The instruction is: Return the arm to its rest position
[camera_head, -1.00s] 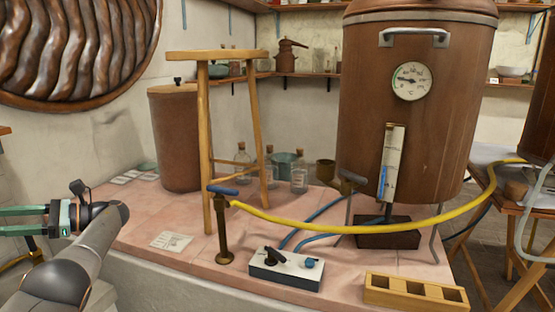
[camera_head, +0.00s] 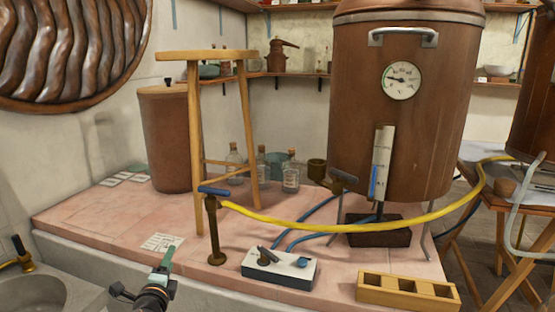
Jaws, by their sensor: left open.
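My left gripper (camera_head: 164,262), with teal fingers, is at the bottom left of the head view, pointing up the picture. It is seen nearly edge-on, open, with nothing visible in it. In the picture it lies in front of the front edge of the pink tiled counter (camera_head: 110,218), just below a paper label (camera_head: 162,242). Most of my left arm is below the frame. My right gripper is out of view.
A tap with a blue handle (camera_head: 214,235) feeds a yellow hose (camera_head: 330,228). A control box (camera_head: 290,268), wooden rack (camera_head: 408,292), stool (camera_head: 193,130) and copper boiler (camera_head: 400,130) stand on the counter. A stone sink (camera_head: 35,292) is at lower left.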

